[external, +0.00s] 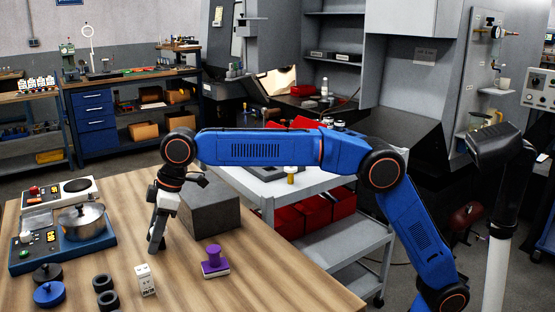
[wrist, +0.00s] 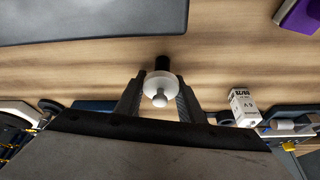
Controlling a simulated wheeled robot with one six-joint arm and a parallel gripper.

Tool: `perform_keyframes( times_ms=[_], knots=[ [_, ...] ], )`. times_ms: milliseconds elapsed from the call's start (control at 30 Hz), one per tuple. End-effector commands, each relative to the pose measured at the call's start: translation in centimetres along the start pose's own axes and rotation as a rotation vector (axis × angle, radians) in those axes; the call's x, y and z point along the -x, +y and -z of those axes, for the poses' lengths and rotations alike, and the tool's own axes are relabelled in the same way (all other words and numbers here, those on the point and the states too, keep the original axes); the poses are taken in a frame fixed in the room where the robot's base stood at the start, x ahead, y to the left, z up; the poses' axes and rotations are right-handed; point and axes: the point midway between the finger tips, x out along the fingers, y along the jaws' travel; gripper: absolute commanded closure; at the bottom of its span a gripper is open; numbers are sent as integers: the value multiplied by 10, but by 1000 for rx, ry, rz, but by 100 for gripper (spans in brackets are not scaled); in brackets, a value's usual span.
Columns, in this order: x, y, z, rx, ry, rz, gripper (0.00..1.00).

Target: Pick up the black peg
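My gripper (wrist: 160,85) points down at the wooden table, and its fingers stand apart in the wrist view. Between them is a small upright piece with a pale rounded body and knob (wrist: 160,95). A short black part (wrist: 162,63) shows just beyond it, apparently the black peg or its end. The fingers are very close to the pale body on both sides; I cannot tell whether they touch it. In the external view my gripper (external: 156,245) is low over the table in front of the grey block, and no black peg shows there.
The grey block (external: 212,207) stands right behind my gripper. A purple stamp (external: 215,262) is to the right, and a white box (external: 146,280) is in front. The table's right front is clear.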

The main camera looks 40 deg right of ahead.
Motion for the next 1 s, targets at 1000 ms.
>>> perform_keyframes(
  times_ms=[1000],
  knots=[
    [85, 0, 36, 1, 2, 0, 93]
  ],
)
